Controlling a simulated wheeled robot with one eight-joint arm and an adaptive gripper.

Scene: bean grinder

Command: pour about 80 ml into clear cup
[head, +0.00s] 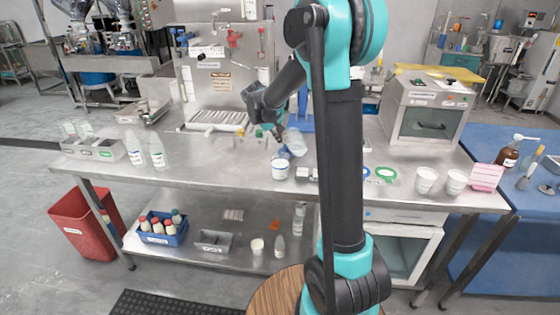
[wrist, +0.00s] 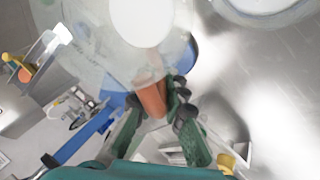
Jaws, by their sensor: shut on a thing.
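My gripper (head: 276,130) is shut on a clear vessel (head: 296,141) and holds it tilted above the steel table. In the wrist view my green fingers (wrist: 162,98) close around an orange-brown part, with the see-through vessel (wrist: 82,42) filling the upper left. A white disc shows within or through it; I cannot tell whether it is contents. A cup (head: 280,171) with pale contents stands upright on the table, below and slightly left of the vessel. A clear round rim (wrist: 262,16) shows at the top right of the wrist view, apart from my fingers. No falling stream is visible.
Two white cups (head: 426,180) stand at the right by a pink rack (head: 487,177). Clear bottles (head: 157,151) stand at the left. A steel machine (head: 222,85) is behind my gripper, and a grey box (head: 428,110) is at back right. The left front tabletop is clear.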

